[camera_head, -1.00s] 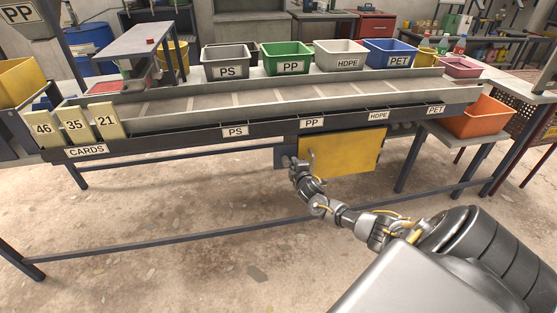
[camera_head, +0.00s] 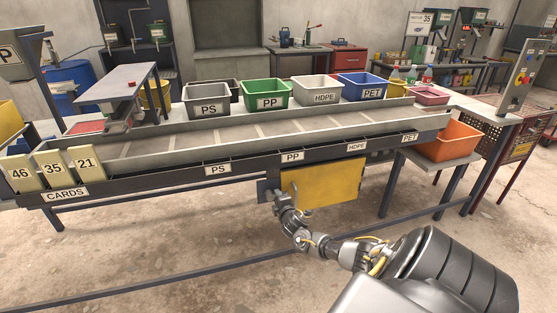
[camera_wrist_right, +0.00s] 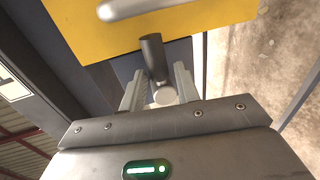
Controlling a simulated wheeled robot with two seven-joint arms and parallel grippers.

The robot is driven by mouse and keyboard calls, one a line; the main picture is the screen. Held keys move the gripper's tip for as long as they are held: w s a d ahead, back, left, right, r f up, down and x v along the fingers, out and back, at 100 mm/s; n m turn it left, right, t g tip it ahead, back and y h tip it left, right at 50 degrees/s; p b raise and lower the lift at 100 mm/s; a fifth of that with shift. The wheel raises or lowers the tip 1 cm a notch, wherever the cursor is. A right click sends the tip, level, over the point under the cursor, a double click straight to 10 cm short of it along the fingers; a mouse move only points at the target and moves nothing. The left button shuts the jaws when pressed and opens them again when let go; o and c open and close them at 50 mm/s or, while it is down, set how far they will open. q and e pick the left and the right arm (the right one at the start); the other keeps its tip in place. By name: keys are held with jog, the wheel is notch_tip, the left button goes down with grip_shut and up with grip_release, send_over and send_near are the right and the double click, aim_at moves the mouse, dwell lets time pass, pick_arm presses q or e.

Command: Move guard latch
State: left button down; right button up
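The yellow guard panel (camera_head: 328,181) hangs under the front of the sorting bench. It fills the top of the right wrist view (camera_wrist_right: 85,28). The guard latch (camera_wrist_right: 152,55) appears there as a short dark cylindrical lever just below the panel's edge. A pale round end piece (camera_wrist_right: 164,97) lies beneath it. My right gripper (camera_wrist_right: 158,88) is open, its two fingers on either side of the lever's lower end with visible gaps. In the head view my right gripper (camera_head: 277,197) is at the panel's left edge, where the latch is hard to make out. My left gripper is not in view.
A pale bar handle (camera_wrist_right: 135,8) stands out from the panel close above my fingers. The bench's long front rail (camera_head: 130,184) runs above the guard, and a lower bar (camera_head: 150,292) crosses below. An orange bin (camera_head: 449,140) stands to the right. The floor in front is clear.

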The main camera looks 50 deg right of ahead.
jog(key=shift+o, duration=0.9)
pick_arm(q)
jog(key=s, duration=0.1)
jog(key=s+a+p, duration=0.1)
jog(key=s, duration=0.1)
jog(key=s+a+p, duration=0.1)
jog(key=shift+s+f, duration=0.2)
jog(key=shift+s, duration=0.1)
pick_arm(e)
jog(key=v, duration=1)
jog(key=shift+s+a+r, duration=0.15)
jog(key=shift+s+a, duration=0.05)
jog(key=shift+s, duration=0.15)
